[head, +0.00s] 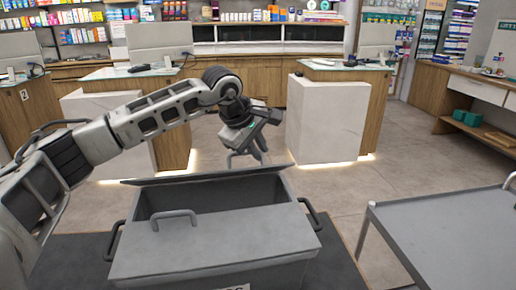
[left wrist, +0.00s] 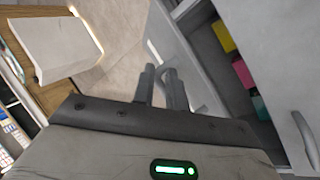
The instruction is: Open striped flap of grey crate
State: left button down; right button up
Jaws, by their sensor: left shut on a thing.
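The grey crate (head: 210,270) stands in front of me. Its near flap (head: 215,240) lies shut, with a bar handle (head: 175,216) on top; that handle also shows in the left wrist view (left wrist: 306,140). The far flap (head: 205,176) is swung up and stands raised at the far side, seen nearly edge-on. No stripes show on either flap. My left gripper (head: 250,150) is beyond the raised flap's edge, shut on its handle (head: 236,160). The fingers also show in the left wrist view (left wrist: 162,88). My right gripper is out of view.
A grey trolley (head: 450,245) stands at the right. White-and-wood counters (head: 330,120) stand beyond, with open floor (head: 345,185) between.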

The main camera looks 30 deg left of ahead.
pick_arm(q)
jog(key=shift+w+a+r+p, duration=0.3)
jog(key=shift+w+a+p, duration=0.15)
jog(key=shift+w+a, duration=0.1)
jog(key=shift+w+a+r+p, duration=0.3)
jog(key=shift+w+a+p, duration=0.1)
jog(key=shift+w+a, duration=0.15)
jog(key=shift+w+a+r, duration=0.1)
jog(key=shift+w+a, duration=0.05)
jog(key=shift+w, duration=0.05)
jog(key=c, duration=1.4)
grip_release()
jog(key=shift+w+a, duration=0.1)
jog(key=shift+w, duration=0.05)
jog(key=shift+p, duration=0.3)
